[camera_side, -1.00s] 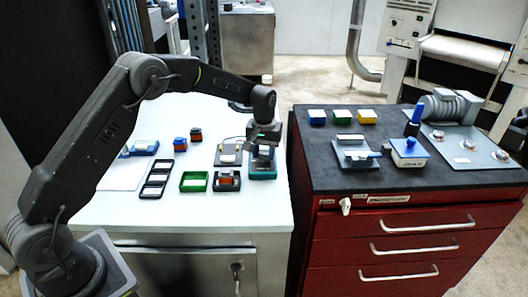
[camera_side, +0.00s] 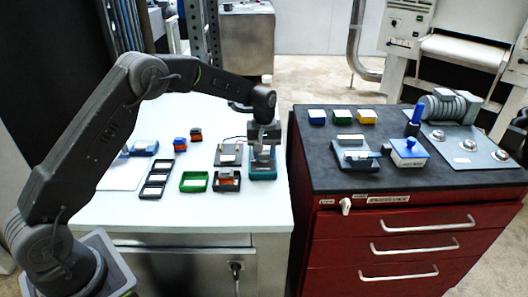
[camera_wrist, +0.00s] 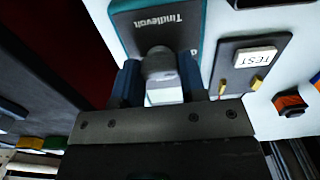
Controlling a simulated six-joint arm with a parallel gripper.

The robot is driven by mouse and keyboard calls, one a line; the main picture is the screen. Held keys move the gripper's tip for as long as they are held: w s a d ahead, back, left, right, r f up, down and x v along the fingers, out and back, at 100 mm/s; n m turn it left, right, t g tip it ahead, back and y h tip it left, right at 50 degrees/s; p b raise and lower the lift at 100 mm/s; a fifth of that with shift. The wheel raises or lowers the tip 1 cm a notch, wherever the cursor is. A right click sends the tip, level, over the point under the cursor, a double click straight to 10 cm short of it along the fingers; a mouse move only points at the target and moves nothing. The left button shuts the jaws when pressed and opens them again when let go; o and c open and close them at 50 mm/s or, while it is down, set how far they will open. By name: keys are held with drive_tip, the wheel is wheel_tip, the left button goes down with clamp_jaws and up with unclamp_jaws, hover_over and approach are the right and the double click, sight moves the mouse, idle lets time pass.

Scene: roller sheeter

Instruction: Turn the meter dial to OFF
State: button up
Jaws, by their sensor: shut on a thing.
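The meter (camera_side: 262,174) is a teal-edged box with a dark face on the right part of the white table. My gripper (camera_side: 264,146) points down over the meter. In the wrist view its two blue-grey fingers are shut on the grey dial knob (camera_wrist: 158,65), one on each side. The dial's markings are hidden, so I cannot tell its setting.
A TEST plate (camera_wrist: 250,62) with two brass posts lies close beside the meter. A black tray (camera_side: 227,181) and a green tray (camera_side: 194,182) stand to its left. The red cabinet (camera_side: 400,225) is close on the right.

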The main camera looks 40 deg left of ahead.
sight(264, 153)
drive_tip(key=o, duration=0.9)
drive_tip(key=shift+r, duration=0.1)
wheel_tip(264, 153, up, 14)
drive_tip(key=shift+f, duration=0.15)
drive_tip(key=s+d+r+m+t, duration=0.1)
drive_tip(key=s+d+r+m, duration=0.1)
drive_tip(key=s+r, duration=0.45)
drive_tip(key=s+d+r+m+t, duration=0.2)
drive_tip(key=s+r, duration=0.2)
drive_tip(key=s, duration=0.5)
drive_tip(key=s+f+m+t, duration=0.1)
drive_tip(key=s, duration=0.5)
drive_tip(key=s+d+f+m, duration=0.1)
drive_tip(key=s+f+m, duration=0.1)
drive_tip(key=s, duration=0.4)
drive_tip(key=s+f+m+t, duration=0.1)
drive_tip(key=s+m, duration=0.1)
drive_tip(key=s, duration=0.5)
drive_tip(key=shift+s+d+f+t, duration=0.1)
drive_tip(key=shift+d+f+t, duration=0.2)
drive_tip(key=shift+d+f, duration=0.1)
